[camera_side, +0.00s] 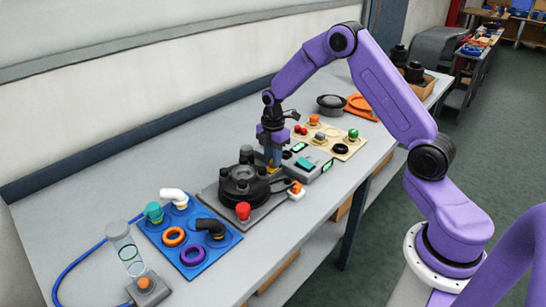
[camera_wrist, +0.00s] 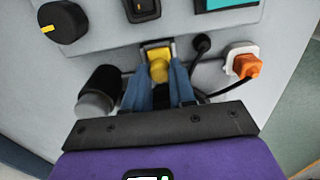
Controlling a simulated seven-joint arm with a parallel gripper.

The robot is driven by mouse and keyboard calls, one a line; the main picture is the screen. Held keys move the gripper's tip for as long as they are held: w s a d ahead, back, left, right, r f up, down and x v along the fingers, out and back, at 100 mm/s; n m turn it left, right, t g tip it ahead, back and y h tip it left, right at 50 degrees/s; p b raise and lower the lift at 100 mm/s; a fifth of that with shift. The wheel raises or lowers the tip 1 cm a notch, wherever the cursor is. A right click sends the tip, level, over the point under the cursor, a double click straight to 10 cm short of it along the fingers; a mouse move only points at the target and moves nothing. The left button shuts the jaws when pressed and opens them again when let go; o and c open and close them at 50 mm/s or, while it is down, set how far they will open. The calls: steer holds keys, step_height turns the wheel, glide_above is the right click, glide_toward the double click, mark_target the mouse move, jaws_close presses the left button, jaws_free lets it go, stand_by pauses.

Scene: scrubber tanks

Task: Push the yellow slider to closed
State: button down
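A black knob (camera_wrist: 64,22), a rocker switch (camera_wrist: 143,8) and an orange plug (camera_wrist: 245,66) are close to the fingers. A black pump-like unit (camera_side: 243,184) stands left of my gripper, and a blue tray (camera_side: 215,248) lies farther left.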

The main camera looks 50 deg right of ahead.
steer(key=shift+a, duration=1.6)
steer(key=c, duration=0.9)
jaws_free()
steer(key=shift+r, duration=0.1)
steer(key=shift+r, duration=0.3)
step_height(320, 180, up, 17)
steer(key=shift+f, duration=0.15)
